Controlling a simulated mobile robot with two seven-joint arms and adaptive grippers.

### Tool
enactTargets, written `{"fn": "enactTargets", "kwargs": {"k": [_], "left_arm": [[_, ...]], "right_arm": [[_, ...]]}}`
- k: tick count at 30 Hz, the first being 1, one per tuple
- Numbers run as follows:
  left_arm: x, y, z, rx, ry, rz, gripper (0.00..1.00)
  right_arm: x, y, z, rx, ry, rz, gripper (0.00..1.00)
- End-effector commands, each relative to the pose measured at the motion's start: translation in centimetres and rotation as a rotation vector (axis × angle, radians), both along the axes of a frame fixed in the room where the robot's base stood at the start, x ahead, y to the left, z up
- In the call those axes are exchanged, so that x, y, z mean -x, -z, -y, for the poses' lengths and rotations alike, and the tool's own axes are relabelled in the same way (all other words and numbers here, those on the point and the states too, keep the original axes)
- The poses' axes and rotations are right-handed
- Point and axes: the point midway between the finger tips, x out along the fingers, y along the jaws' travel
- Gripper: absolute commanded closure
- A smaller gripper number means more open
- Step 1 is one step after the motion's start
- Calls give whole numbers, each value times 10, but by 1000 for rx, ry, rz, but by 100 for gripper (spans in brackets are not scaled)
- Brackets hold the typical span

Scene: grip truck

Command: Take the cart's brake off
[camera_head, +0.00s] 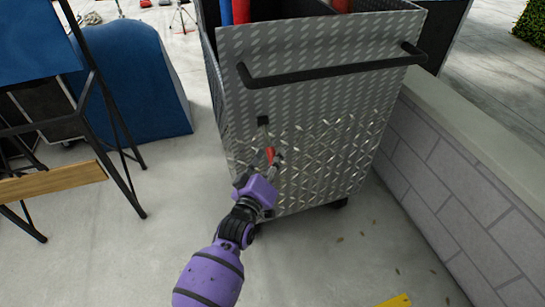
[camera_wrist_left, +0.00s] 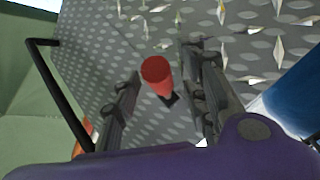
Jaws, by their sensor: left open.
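The cart (camera_head: 318,125) is a grey diamond-plate metal box with a black push bar (camera_head: 330,68) across its near side. A red-ended brake lever (camera_head: 269,153) sits on the near panel, below a small black fitting (camera_head: 263,121). My left gripper (camera_head: 268,162) is at the panel, right at the lever. In the left wrist view the red end (camera_wrist_left: 157,74) lies between the two open, dark fingers, with gaps to both sides. The lever's base is partly hidden. My right gripper is in neither view.
A low block wall (camera_head: 450,190) runs along the right of the cart. At the left are a blue rounded object (camera_head: 135,80) and a black-framed stand with a wooden board (camera_head: 55,180). A yellow piece (camera_head: 395,301) lies at the bottom edge. The concrete floor in front is mostly clear.

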Motion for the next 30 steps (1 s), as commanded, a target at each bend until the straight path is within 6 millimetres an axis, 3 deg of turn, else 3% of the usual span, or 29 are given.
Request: {"fn": "enactTargets", "kwargs": {"k": [12,21,30], "left_arm": [[-11,0,4,0,0,-1,60],[-11,0,4,0,0,-1,99],[-11,0,4,-1,1,-2,100]], "right_arm": [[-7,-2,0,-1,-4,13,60],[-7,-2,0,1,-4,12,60],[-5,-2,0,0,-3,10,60]]}}
